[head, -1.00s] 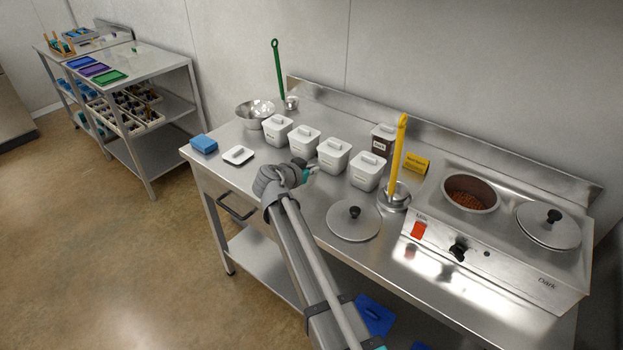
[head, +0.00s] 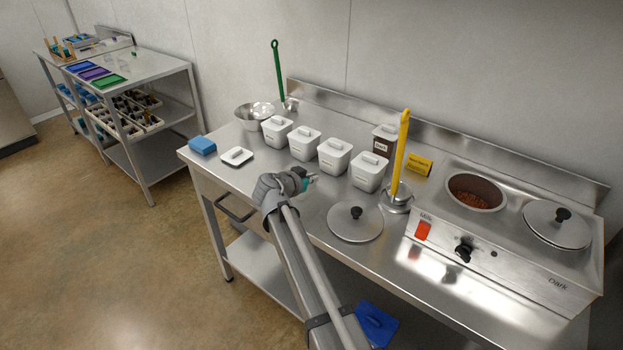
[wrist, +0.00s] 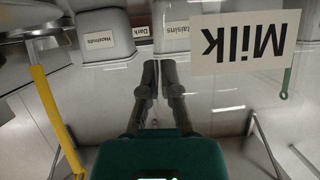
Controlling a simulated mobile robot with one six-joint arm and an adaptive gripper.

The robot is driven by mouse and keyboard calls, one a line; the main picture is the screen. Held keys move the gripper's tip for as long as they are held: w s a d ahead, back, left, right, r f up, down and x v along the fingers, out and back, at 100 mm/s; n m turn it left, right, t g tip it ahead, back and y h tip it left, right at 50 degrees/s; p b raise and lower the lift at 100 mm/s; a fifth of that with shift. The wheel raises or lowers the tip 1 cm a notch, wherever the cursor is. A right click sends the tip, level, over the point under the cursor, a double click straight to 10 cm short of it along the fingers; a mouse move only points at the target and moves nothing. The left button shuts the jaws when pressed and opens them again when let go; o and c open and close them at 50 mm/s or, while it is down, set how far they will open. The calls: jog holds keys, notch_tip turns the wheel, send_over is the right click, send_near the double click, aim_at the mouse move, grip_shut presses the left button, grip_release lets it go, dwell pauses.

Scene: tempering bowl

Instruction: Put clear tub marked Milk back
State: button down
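A white label reading Milk (wrist: 245,42) shows large and upside down in the wrist view, right of and beyond my fingers. The clear tub's walls around it are too faint to trace. I cannot make out this tub near my gripper in the head view. My gripper (head: 312,178) is over the front part of the steel counter, in front of the white lidded tubs. In the wrist view its two dark fingers (wrist: 160,66) are close together, with a narrow gap. I cannot tell whether they grip the tub's clear wall.
White lidded tubs (head: 334,157) stand in a row behind my gripper. A yellow-handled tool (head: 400,150) rises to their right. A round lid (head: 355,221) lies near the front edge. The two-well warmer (head: 490,245) fills the right end. A blue sponge (head: 203,145) lies at the left.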

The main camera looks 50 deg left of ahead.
jog(key=shift+f, duration=0.15)
jog(key=c, duration=0.8)
grip_release()
jog(key=shift+r, duration=0.2)
jog(key=shift+s+d+r, duration=0.1)
jog(key=shift+s, duration=0.1)
jog(key=p+v, duration=0.4)
jog(key=v, duration=0.7)
jog(key=shift+s+p, duration=0.25)
jog(key=shift+p, duration=0.15)
jog(key=shift+d, duration=0.1)
